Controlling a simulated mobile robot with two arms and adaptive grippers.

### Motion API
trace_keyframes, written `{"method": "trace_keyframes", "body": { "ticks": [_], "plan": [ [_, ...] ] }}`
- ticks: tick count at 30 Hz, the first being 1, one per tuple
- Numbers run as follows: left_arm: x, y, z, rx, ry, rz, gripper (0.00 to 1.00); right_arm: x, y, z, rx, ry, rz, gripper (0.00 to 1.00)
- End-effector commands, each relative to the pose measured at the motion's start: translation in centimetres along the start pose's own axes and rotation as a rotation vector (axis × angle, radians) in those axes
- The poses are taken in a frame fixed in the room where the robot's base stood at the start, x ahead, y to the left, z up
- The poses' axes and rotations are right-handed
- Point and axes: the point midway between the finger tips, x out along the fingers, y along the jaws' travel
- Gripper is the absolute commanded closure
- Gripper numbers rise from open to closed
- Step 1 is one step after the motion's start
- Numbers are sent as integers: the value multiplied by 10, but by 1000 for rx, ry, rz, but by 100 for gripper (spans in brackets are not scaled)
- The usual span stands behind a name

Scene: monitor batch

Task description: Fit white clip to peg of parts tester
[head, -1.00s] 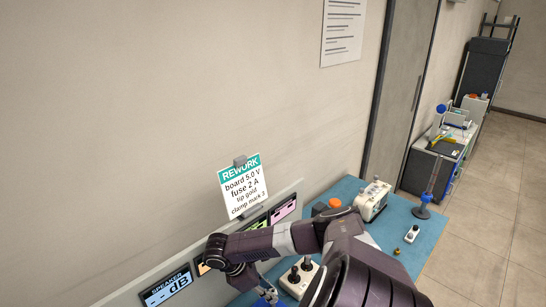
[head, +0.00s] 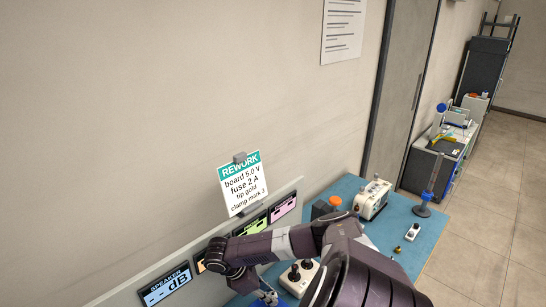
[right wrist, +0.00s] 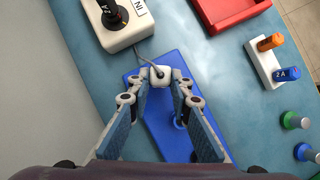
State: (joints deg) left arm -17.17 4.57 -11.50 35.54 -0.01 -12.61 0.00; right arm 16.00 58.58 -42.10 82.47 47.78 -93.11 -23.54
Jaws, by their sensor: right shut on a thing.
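My right gripper (right wrist: 160,85) is shut on a small white clip (right wrist: 159,74), with a grey cable running from it toward a white box. That box (right wrist: 120,30) is marked IN and has a black post labelled 2 A; in the head view it shows with two dark knobs (head: 300,275). A blue plate (right wrist: 158,145) lies below the gripper, with a round blue piece on it between the fingers. I cannot tell which post is the peg. In the head view the right gripper (head: 268,297) is small and low behind my arm. My left gripper is not in view.
A red tray (right wrist: 228,12) and a white block (right wrist: 265,62) with orange and blue plugs stand to the right in the wrist view. Green and blue knobs (right wrist: 294,120) lie near the right edge. Display panels (head: 167,286) line the back of the bench.

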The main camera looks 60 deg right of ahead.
Motion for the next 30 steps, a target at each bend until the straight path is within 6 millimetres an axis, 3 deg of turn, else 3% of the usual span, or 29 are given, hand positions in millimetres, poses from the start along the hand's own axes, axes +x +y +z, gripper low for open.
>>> {"method": "trace_keyframes", "body": {
  "ticks": [30],
  "plan": [
    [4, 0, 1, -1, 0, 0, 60, 10, 0, -5, 0, -1, 0, 100]
  ]
}}
